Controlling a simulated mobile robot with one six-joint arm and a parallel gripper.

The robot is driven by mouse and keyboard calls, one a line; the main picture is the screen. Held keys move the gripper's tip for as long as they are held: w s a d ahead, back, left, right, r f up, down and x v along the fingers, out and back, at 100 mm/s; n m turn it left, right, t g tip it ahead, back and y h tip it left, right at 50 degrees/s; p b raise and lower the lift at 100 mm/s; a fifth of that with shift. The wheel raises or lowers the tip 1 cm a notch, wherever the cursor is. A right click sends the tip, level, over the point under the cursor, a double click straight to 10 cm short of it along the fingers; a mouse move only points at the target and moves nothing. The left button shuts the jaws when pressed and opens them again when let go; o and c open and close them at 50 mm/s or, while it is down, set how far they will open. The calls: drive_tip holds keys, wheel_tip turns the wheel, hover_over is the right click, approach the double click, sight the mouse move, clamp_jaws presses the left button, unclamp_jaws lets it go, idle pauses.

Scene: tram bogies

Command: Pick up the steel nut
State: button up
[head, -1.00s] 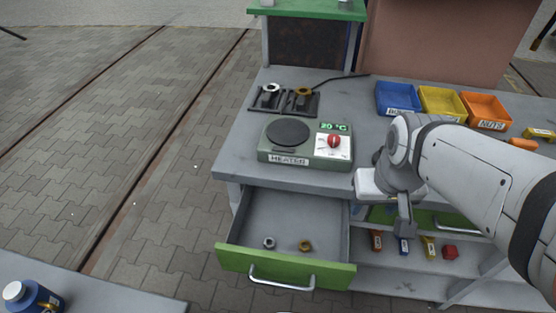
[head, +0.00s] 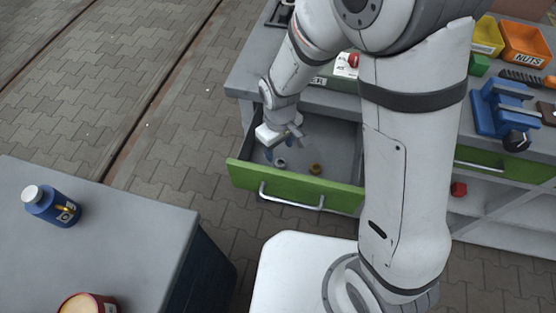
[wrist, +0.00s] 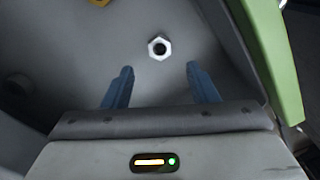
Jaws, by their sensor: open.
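The steel nut (head: 280,163) lies in the open drawer (head: 290,187), left of a brass nut (head: 315,169). In the wrist view the steel nut (wrist: 159,38) is a pale hexagon with a dark hole, lying flat on the grey drawer floor. My gripper (head: 280,151) is over the drawer, close to the steel nut. In the wrist view my gripper (wrist: 160,68) is open with two blue fingers and nothing between them. The steel nut shows just beyond the fingertips, roughly centred between them. The brass nut is partly cut off at the top edge (wrist: 99,2).
The drawer's green front wall (wrist: 270,55) runs close along the right in the wrist view. The heater is mostly hidden by my arm. A blue vise (head: 500,108) and NUTS bin (head: 524,45) stand on the bench.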

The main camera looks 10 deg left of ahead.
sight(279, 161)
drive_tip(key=shift+f, duration=3.1)
drive_tip(key=shift+c, duration=0.4)
drive_tip(key=c, duration=1)
